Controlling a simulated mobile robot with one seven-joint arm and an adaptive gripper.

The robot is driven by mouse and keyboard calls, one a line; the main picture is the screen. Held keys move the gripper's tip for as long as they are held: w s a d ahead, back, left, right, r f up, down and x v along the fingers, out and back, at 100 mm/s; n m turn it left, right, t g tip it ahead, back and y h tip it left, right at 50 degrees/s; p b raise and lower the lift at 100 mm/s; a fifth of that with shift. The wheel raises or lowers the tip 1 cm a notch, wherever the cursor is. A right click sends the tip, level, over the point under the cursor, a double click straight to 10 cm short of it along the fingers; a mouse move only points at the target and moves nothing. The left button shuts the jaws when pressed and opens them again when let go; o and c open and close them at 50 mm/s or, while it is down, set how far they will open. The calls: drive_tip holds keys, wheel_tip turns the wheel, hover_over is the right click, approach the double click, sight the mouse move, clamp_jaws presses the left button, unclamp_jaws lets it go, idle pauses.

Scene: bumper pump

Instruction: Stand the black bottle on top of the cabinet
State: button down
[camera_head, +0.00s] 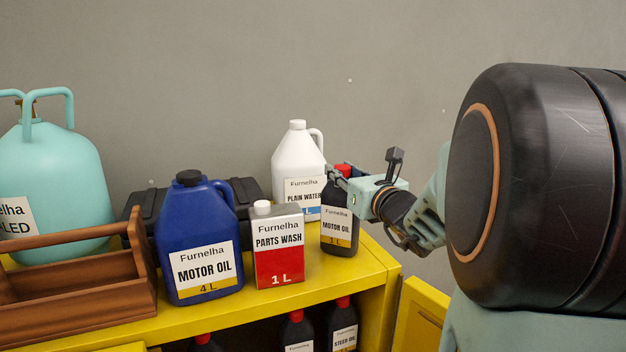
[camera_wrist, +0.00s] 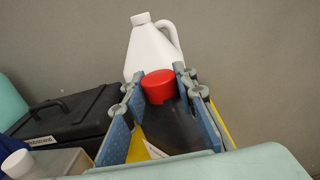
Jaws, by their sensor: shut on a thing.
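The black bottle (camera_head: 338,234) with a red cap and a "Motor Oil 1 L" label is upright at the right end of the yellow cabinet's top (camera_head: 318,276). Its base appears to be on or just at the top surface; I cannot tell if it touches. My gripper (camera_head: 338,176) is shut on the bottle's upper part, reaching in from the right. In the wrist view the red cap (camera_wrist: 158,86) and black shoulder (camera_wrist: 172,128) show between the two blue finger pads. The lower part of the bottle is hidden there.
A white Plain Water jug (camera_head: 297,157) stands just behind the bottle. A Parts Wash can (camera_head: 278,246) and blue Motor Oil jug (camera_head: 196,240) are to its left. A black case (camera_wrist: 66,124), wooden tote (camera_head: 80,292) and teal tank (camera_head: 60,180) are further left. Bottles (camera_head: 343,325) stand inside the open cabinet below.

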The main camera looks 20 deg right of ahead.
idle(0.4)
drive_tip(key=c, duration=1.6)
unclamp_jaws()
drive_tip(key=shift+s+f, duration=0.1)
drive_tip(key=shift+f, duration=0.1)
